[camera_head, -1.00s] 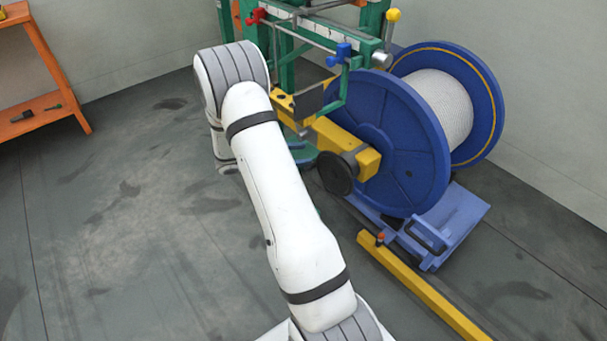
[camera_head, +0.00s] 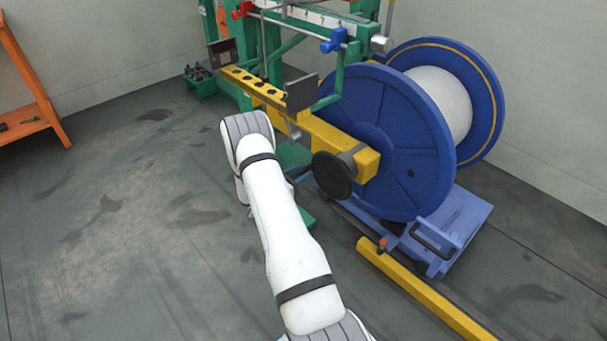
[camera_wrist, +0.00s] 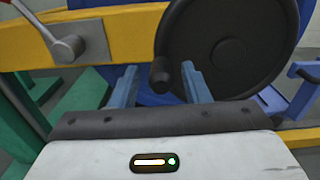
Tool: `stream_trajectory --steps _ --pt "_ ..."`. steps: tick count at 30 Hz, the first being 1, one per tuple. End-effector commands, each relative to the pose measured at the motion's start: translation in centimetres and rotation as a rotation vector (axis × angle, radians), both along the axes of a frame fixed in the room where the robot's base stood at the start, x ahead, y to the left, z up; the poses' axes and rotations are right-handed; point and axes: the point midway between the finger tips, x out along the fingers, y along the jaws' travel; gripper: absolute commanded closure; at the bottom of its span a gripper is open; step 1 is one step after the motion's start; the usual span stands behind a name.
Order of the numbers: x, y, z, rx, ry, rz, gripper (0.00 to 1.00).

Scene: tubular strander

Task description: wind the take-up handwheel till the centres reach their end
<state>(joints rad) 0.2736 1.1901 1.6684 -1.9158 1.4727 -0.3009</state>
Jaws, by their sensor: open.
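The take-up handwheel (camera_head: 333,176) is a black disc on the near end of a yellow beam (camera_head: 330,132), in front of the blue reel. It fills the upper right of the wrist view (camera_wrist: 230,40). Its dark stub handle (camera_wrist: 160,74) points towards the camera at the wheel's left edge. My gripper (camera_wrist: 160,73) is open, with its two blue-grey fingers on either side of the handle in the picture; I cannot tell whether they reach it in depth. In the head view my arm hides most of the gripper. The centres are not clearly visible.
The blue reel (camera_head: 382,158) with white rope stands on a blue cradle (camera_head: 450,235). A yellow floor rail (camera_head: 420,293) runs in front. A lever with a grey pivot (camera_wrist: 68,47) is on the beam at left. An orange shelf (camera_head: 38,90) stands far left; floor between is clear.

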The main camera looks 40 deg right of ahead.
Motion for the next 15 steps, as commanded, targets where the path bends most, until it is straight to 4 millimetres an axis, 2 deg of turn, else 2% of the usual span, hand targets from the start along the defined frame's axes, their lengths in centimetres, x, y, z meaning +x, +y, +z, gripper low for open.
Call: stream_trajectory --steps 4,12,15 --pt "0.02 -1.14 -0.02 0.000 -0.001 -0.002 0.57" --pt "0.03 -1.33 0.07 0.000 0.000 -0.002 0.57" --pt "0.03 -1.34 0.07 0.000 0.000 -0.002 0.65"
